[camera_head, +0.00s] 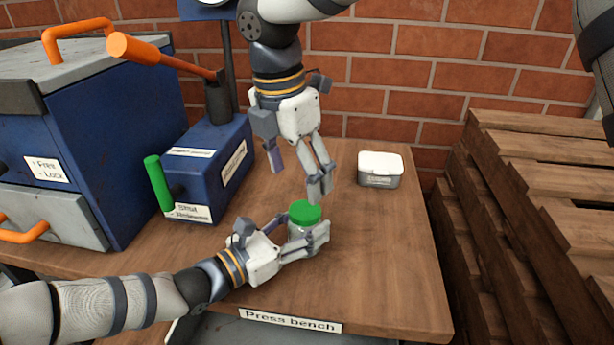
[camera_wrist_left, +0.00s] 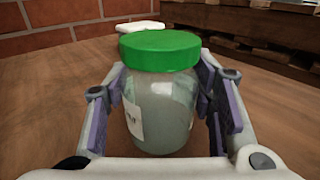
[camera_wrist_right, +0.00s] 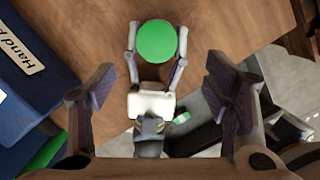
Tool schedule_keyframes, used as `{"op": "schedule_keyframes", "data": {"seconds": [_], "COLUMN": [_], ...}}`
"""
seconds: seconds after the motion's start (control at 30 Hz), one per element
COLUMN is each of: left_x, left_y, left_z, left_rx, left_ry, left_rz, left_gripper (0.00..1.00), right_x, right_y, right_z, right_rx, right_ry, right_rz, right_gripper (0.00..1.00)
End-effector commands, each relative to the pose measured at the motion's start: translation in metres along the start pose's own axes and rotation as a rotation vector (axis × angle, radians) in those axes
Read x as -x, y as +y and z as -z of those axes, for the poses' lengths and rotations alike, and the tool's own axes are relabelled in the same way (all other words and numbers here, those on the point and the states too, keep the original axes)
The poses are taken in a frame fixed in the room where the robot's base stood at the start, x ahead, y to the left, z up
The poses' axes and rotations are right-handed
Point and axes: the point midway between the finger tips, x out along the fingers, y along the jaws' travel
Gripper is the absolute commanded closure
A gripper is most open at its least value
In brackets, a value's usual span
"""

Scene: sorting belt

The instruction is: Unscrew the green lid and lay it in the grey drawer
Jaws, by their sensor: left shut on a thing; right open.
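A jar (camera_wrist_left: 160,112) with a green lid (camera_head: 305,212) stands upright on the bench. The lid sits on the jar and shows large in the left wrist view (camera_wrist_left: 160,50). My left gripper (camera_head: 305,235) is shut around the jar's glass body, below the lid. My right gripper (camera_head: 298,180) is open and empty, pointing down above the jar; in the right wrist view the lid (camera_wrist_right: 157,41) lies beyond and between its fingers. The grey drawer (camera_head: 60,217) with an orange handle is at the left, under the blue cabinet; its front looks closed.
A blue hand press (camera_head: 215,165) with an orange lever and a green handle stands left of the jar. A small white and grey box (camera_head: 380,170) sits at the back right of the bench (camera_head: 390,260). Wooden pallets (camera_head: 540,220) are stacked at the right. The bench's right front is clear.

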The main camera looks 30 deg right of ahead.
Motion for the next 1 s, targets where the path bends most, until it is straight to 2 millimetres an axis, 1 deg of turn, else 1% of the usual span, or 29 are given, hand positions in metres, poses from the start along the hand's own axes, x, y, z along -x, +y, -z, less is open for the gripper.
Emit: {"op": "schedule_keyframes", "data": {"seconds": [0.03, 0.1, 0.17, 0.27, 0.5, 0.63, 0.7, 0.8, 1.0], "left_x": [0.001, 0.001, 0.001, 0.001, 0.001, 0.001, 0.001, 0.001, 0.001], "left_y": [0.000, 0.000, 0.000, 0.000, 0.000, 0.000, 0.000, 0.000, 0.000], "left_z": [0.002, 0.002, 0.002, 0.002, 0.002, 0.002, 0.002, 0.002, 0.002], "left_rx": [-0.001, -0.001, -0.001, 0.000, 0.000, -0.001, -0.001, -0.001, -0.001], "left_ry": [0.005, 0.005, 0.004, 0.004, 0.004, 0.004, 0.004, 0.004, 0.004], "left_rz": [0.000, 0.000, 0.000, 0.000, 0.000, 0.000, 0.000, 0.000, 0.000], "left_gripper": [1.00, 1.00, 1.00, 1.00, 1.00, 1.00, 1.00, 1.00, 1.00], "right_x": [0.016, 0.031, 0.034, 0.021, -0.037, -0.061, -0.069, -0.076, -0.078], "right_y": [-0.002, -0.003, -0.004, -0.003, 0.000, 0.002, 0.003, 0.003, 0.004], "right_z": [0.010, 0.018, 0.020, 0.017, 0.004, -0.002, -0.004, -0.006, -0.007], "right_rx": [0.050, 0.093, 0.110, 0.112, 0.113, 0.112, 0.111, 0.111, 0.111], "right_ry": [-0.085, -0.183, -0.229, -0.239, -0.234, -0.234, -0.235, -0.235, -0.235], "right_rz": [-0.013, -0.031, -0.041, -0.042, -0.041, -0.042, -0.044, -0.044, -0.046], "right_gripper": [0.29, 0.29, 0.29, 0.29, 0.29, 0.29, 0.29, 0.29, 0.29]}}
